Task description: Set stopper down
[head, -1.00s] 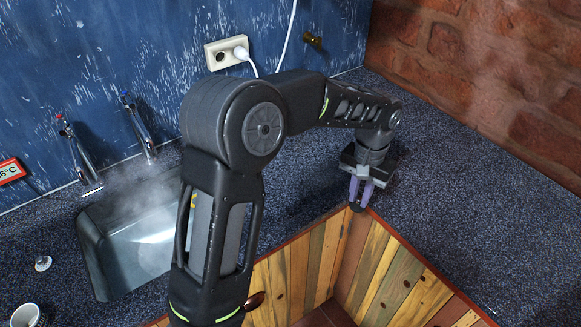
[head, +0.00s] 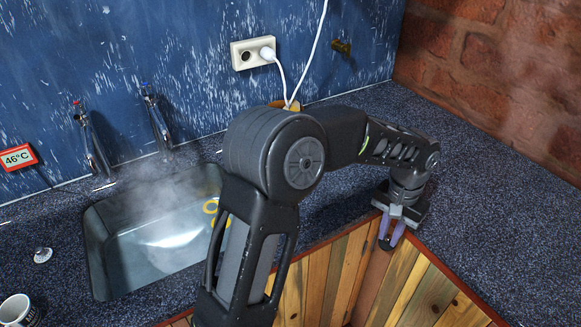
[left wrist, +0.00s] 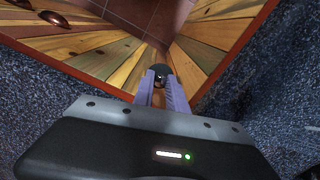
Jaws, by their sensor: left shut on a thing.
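My left gripper (head: 388,240) is at the inner corner of the counter, its violet fingers pointing down by the wooden cabinet fronts. In the left wrist view it is shut on a small dark, round stopper (left wrist: 159,71) with a shiny spot, held between the fingertips. Only a dark bit of the stopper shows in the head view. The fingers cover part of it, and I cannot tell whether it touches anything. My right gripper is in neither view now.
The dark speckled counter (head: 480,200) is clear to the right. A steaming sink (head: 95,250) with a yellow ring-shaped thing (head: 211,207) lies left. A mug (head: 14,309) and a small white round thing (head: 42,255) stand left of it. Wooden cabinet fronts (head: 330,275) drop below the edge.

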